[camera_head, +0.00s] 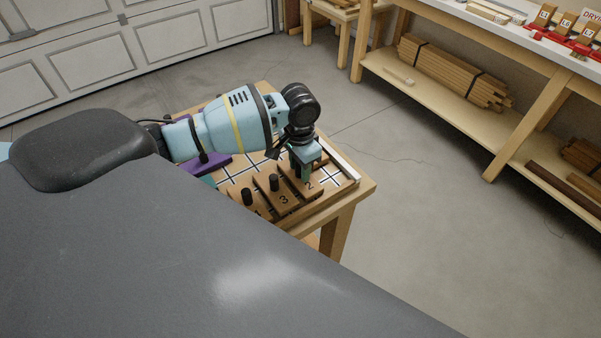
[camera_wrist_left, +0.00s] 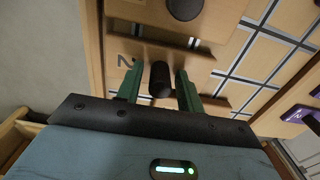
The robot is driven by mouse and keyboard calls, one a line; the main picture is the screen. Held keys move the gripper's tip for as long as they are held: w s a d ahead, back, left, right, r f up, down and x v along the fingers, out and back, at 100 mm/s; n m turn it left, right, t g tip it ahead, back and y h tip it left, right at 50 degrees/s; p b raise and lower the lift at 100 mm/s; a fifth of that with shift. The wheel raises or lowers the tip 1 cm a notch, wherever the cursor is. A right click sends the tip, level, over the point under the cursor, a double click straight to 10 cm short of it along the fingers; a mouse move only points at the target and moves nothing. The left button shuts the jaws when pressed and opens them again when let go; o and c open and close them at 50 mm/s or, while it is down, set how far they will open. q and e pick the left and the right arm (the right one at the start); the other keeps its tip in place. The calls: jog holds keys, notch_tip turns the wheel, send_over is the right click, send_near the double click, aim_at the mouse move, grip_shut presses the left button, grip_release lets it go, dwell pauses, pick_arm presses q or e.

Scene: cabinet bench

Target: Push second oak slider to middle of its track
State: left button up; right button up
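The slider board (camera_head: 345,178) lies on a small wooden table, with crossing dark-and-white lines and wooden sliders. The slider marked 2 (camera_head: 309,186) is under my left gripper (camera_head: 303,170); its knob is mostly hidden in the head view. In the left wrist view, the dark knob of slider 2 (camera_wrist_left: 160,80) stands between the green fingers of my left gripper (camera_wrist_left: 159,78). The fingers are apart, with narrow gaps seen beside the knob. Slider 3 (camera_head: 284,199) with its dark knob (camera_head: 273,182) lies to the left. My right gripper is not in view.
Another dark knob (camera_head: 247,196) stands left of slider 3. A purple object (camera_head: 215,164) lies at the board's far left side. A workbench (camera_head: 440,95) with stacked timber stands at the back right. The concrete floor right of the small table is clear.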

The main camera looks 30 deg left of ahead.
pick_arm(q)
jog(key=c, duration=0.5)
jog(key=shift+w+a+b, duration=0.15)
jog(key=shift+w+a, duration=0.3)
jog(key=shift+a, duration=0.7)
jog(key=shift+w+a+b, duration=0.15)
jog(key=shift+w+a, duration=0.35)
jog(key=shift+a, duration=0.7)
jog(key=shift+w+a+b, duration=0.15)
jog(key=shift+w+a, duration=0.3)
jog(key=shift+a, duration=0.7)
jog(key=shift+c, duration=0.2)
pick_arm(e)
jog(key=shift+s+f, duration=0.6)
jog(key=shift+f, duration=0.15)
pick_arm(q)
jog(key=o, duration=0.8)
jog(key=shift+c, duration=0.2)
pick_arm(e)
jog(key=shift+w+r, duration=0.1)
